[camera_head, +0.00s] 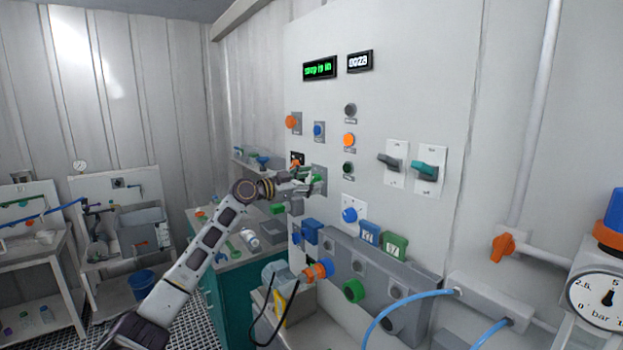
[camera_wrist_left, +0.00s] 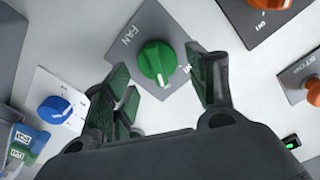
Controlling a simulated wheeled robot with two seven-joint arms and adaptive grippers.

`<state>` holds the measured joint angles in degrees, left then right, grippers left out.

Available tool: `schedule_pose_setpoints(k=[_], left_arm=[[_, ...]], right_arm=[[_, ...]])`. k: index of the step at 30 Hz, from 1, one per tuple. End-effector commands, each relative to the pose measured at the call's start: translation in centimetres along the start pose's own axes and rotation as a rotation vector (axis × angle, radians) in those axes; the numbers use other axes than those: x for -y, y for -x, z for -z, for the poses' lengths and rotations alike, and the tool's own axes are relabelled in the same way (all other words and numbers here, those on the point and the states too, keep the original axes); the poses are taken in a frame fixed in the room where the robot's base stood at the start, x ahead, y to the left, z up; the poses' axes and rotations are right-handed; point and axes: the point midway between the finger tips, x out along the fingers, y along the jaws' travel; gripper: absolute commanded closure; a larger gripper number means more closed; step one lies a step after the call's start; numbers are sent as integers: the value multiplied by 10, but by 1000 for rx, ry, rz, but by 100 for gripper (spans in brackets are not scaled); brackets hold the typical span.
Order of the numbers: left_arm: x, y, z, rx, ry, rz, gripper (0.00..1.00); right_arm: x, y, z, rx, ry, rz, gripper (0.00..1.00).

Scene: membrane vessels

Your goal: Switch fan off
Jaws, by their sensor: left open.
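The fan switch is a green rotary knob (camera_wrist_left: 157,62) on a grey plate (camera_wrist_left: 128,22) lettered "FAN" on the white wall panel. In the left wrist view it sits between and just beyond the fingertips of my left gripper (camera_wrist_left: 165,85). The gripper is open, with one finger on each side of the knob; I cannot tell whether either touches it. In the head view my left gripper (camera_head: 305,182) reaches the panel from the left and partly covers the fan plate (camera_head: 319,172). My right gripper is in neither view.
A blue knob (camera_wrist_left: 54,110) and orange knobs (camera_wrist_left: 270,3) are close by on the panel. Two lever switches (camera_head: 389,163) are to the right. Below are a grey box (camera_head: 345,258), blue hoses (camera_head: 405,304) and a teal bench (camera_head: 233,300). Air in front of the upper panel is clear.

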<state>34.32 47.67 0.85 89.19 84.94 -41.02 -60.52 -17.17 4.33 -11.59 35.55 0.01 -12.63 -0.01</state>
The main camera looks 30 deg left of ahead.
Motion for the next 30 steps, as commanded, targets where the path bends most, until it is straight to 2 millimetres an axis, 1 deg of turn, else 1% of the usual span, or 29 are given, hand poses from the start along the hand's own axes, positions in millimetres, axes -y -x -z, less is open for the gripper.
schedule_pose_setpoints(k=[6,16,17,24,26,30], left_arm=[[0,-9,1,0,-1,1,43],[0,-10,0,0,-1,0,43],[0,-10,0,0,-1,0,45],[0,-10,0,0,-1,0,76],[0,-10,0,0,-1,0,83],[0,-10,0,0,2,0,83]], right_arm=[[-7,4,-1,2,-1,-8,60],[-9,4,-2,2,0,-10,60],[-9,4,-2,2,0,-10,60],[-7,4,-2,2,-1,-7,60],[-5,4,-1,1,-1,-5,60],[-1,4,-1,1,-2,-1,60]])
